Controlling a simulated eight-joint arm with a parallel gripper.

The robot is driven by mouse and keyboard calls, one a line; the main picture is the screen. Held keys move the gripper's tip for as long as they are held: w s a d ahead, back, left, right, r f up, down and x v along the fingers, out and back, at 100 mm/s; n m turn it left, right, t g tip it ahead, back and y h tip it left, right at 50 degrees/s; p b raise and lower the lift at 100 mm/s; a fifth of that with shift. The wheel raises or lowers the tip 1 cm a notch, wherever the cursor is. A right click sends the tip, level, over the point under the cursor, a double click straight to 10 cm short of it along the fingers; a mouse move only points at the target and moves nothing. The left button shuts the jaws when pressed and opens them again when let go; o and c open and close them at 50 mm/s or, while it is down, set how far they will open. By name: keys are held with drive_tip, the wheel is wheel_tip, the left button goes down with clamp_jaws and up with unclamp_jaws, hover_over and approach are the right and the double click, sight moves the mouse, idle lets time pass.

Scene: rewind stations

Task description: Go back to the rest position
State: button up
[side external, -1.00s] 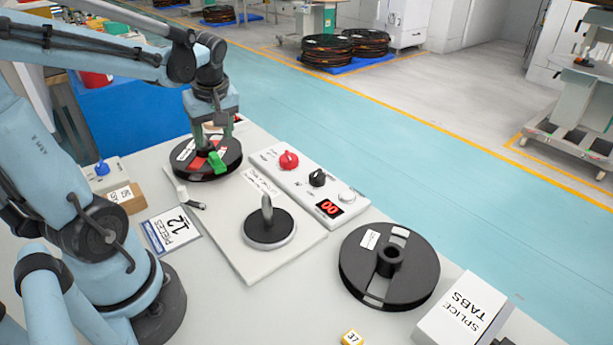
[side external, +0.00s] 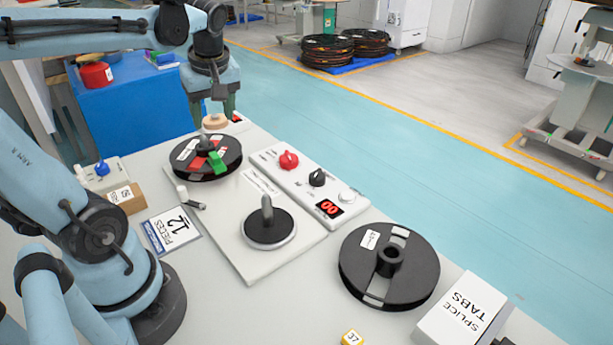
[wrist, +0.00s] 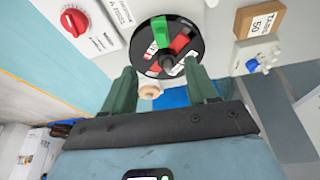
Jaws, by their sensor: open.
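My gripper (side external: 214,108) is raised above the far end of the table, over and just behind the black reel with red and green parts (side external: 206,158). In the wrist view its two green fingers (wrist: 163,92) stand wide apart with nothing between them, and the same reel (wrist: 167,48) lies beyond the fingertips. A small tan wooden disc (side external: 215,122) shows just below the gripper, behind the reel; in the wrist view it appears between the fingers but farther off (wrist: 150,91). The reel lies flat on the grey station plate.
A control panel with a red knob (side external: 288,160) and a display runs beside the plate. A round base with an upright post (side external: 268,229) is on the plate. A second black reel (side external: 389,267) and a SPLICE TABS box (side external: 462,312) are near the front right. A blue cabinet (side external: 125,105) stands behind.

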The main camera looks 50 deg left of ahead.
drive_tip(key=w+d+f+m+t+h, duration=0.1)
drive_tip(key=d+f+m+t, duration=0.1)
drive_tip(key=d+m, duration=0.6)
drive_tip(key=w+d+f+m+t+h, duration=0.1)
drive_tip(key=d+m+t, duration=0.3)
drive_tip(key=d+m, duration=0.4)
drive_tip(key=shift+w+d+f+m+t+h, duration=0.3)
drive_tip(key=shift+d+f+m+h, duration=0.1)
drive_tip(key=shift+d+f+h, duration=0.35)
